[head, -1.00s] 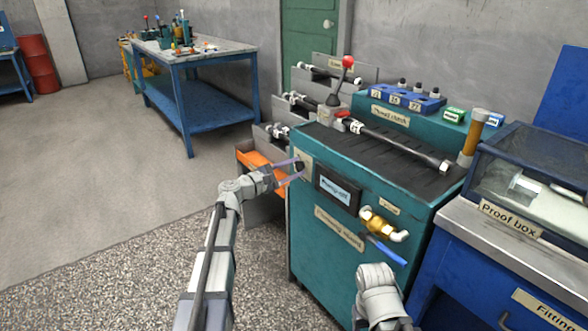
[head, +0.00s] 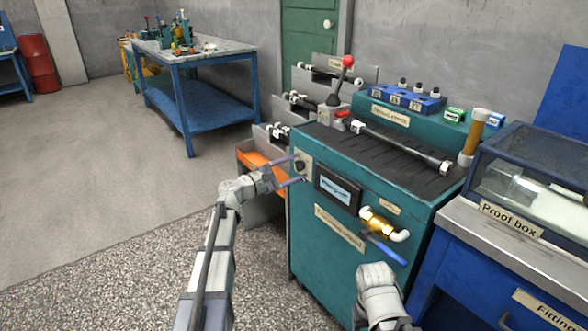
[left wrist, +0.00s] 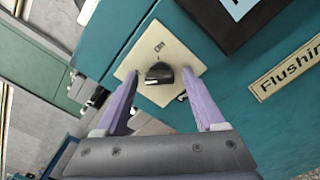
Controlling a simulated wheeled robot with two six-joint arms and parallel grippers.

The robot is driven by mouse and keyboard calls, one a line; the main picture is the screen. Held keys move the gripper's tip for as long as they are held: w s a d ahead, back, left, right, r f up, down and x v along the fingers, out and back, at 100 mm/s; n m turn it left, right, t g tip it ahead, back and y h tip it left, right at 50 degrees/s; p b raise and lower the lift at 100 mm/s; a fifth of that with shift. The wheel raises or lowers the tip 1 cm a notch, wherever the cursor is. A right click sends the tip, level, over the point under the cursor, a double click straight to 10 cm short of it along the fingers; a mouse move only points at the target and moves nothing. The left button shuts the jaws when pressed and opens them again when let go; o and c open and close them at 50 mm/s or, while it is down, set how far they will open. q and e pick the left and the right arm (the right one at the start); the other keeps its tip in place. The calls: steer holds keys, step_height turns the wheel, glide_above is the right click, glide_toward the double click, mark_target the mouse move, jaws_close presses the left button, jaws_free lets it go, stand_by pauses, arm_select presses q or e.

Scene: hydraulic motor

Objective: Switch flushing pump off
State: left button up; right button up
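The teal flushing stand (head: 345,235) has a black rotary knob (left wrist: 159,74) on a cream plate (left wrist: 185,60) at its upper left front. In the left wrist view the knob's bar lies roughly across the picture, and the small marking above it is hard to read. The knob also shows in the head view (head: 300,166). My left gripper (head: 299,168) is open, with its purple fingers on either side of the knob and gaps showing between them and it. A small display (head: 338,189) sits right of the plate; its text is too small to read.
A brass valve with a blue lever (head: 384,250) is on the stand's front, near my right arm. A red-knobbed lever (head: 347,63) and a hose (head: 400,146) are on top. The proof box (head: 530,185) stands right. Floor at left is clear.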

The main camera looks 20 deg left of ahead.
arm_select(q)
steer(key=v, duration=0.7)
steer(key=shift+s+a, duration=0.25)
steer(key=shift+s, duration=0.05)
stand_by(0.3)
